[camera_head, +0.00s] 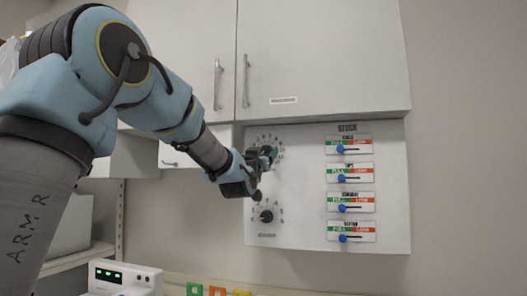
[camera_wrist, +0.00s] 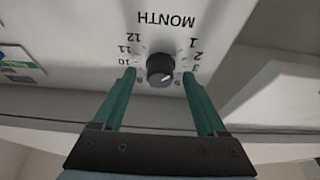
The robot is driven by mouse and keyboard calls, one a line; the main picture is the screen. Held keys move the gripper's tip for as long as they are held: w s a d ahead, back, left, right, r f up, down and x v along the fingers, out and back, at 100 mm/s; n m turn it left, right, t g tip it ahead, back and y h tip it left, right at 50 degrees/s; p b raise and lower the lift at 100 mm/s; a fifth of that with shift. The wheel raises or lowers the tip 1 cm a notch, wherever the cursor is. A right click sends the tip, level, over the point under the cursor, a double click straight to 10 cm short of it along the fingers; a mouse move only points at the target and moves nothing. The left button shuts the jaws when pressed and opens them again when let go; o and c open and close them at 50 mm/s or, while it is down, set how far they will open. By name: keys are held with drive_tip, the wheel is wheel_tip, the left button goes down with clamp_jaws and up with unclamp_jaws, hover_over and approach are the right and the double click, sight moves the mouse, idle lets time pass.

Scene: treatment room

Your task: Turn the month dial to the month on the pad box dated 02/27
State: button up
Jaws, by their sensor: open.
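The month dial is a black round knob (camera_wrist: 160,70) in the wrist view, on a white panel with an upside-down MONTH label (camera_wrist: 167,20) and numbers around it. Its pale mark points to the lower right in that view; the number there is not clear. My gripper (camera_wrist: 159,74) is open, one green finger on each side of the knob, with visible gaps. In the head view my gripper (camera_head: 269,153) is at the upper dial of the wall panel (camera_head: 300,225) and hides most of it. I see no pad box dated 02/27.
A second dial (camera_head: 266,215) sits just below my gripper. Several STOCK sliders with blue knobs, such as the top one (camera_head: 340,149), are on the panel's right. A white cabinet (camera_head: 320,60) hangs directly above. A white device with green lights (camera_head: 125,279) stands at lower left.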

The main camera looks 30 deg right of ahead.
clamp_jaws()
idle(0.6)
